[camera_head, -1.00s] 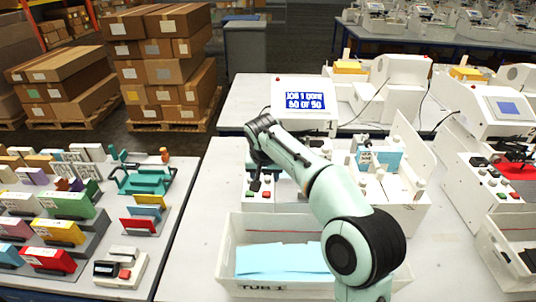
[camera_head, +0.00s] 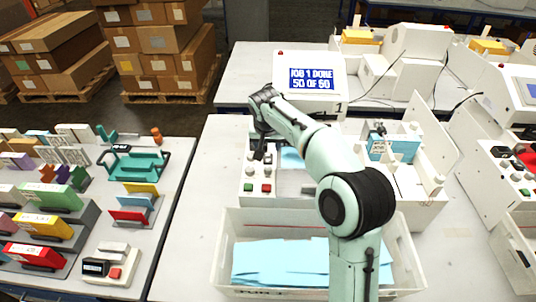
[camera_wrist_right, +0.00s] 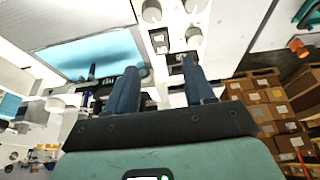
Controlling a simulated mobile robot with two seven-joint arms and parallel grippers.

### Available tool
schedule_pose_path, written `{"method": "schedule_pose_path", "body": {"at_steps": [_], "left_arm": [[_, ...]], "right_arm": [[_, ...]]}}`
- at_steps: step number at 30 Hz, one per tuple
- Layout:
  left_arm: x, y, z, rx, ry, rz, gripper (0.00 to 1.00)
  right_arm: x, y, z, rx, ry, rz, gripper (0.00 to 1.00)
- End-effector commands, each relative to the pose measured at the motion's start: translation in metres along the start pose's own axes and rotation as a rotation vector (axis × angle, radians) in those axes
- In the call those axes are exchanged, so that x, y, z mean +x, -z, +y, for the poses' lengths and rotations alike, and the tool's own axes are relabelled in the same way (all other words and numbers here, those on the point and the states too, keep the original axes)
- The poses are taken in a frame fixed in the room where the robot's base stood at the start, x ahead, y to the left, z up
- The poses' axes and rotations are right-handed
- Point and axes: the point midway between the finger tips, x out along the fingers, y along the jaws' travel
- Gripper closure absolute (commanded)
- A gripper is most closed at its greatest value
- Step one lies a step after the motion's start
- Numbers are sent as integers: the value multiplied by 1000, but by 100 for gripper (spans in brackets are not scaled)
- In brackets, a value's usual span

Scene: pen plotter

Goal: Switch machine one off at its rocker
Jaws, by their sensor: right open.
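Machine one (camera_head: 309,80) is white, with a screen reading "JOB 1 DONE" above a count line. Its control panel (camera_head: 257,178) on the left front has a green button (camera_head: 249,188), a red button (camera_head: 266,188) and pale knobs. My right gripper (camera_head: 261,153) is over the panel's rear part, fingers pointing down. In the right wrist view the gripper (camera_wrist_right: 158,78) is open and empty, its fingers apart. A small dark part, perhaps the rocker (camera_wrist_right: 177,60), shows between and beyond the fingertips, near round knobs (camera_wrist_right: 194,38). Contact cannot be told. My left gripper is out of view.
A white bin (camera_head: 228,262) with light blue sheets stands in front of machine one. A second machine (camera_head: 505,160) is at the right. A side table (camera_head: 150,240) at the left holds coloured parts and a teal fixture. Stacked cartons (camera_head: 160,45) are behind.

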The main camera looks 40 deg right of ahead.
Motion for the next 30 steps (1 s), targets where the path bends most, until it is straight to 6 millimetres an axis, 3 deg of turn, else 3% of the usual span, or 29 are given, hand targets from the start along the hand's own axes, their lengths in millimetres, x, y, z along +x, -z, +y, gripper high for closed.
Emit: {"method": "schedule_pose_path", "body": {"at_steps": [6, 12, 18, 26, 30], "left_arm": [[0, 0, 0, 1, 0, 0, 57], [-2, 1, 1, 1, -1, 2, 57], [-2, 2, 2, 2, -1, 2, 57], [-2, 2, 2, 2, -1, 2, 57], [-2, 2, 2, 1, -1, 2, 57]], "right_arm": [[49, -1, 0, 1, -3, -4, 47], [77, 0, 0, 1, -1, -1, 47], [89, 0, 0, 1, 0, 1, 47], [90, 0, 0, 1, 1, 1, 47], [89, 0, 0, 1, 1, 0, 92]]}}
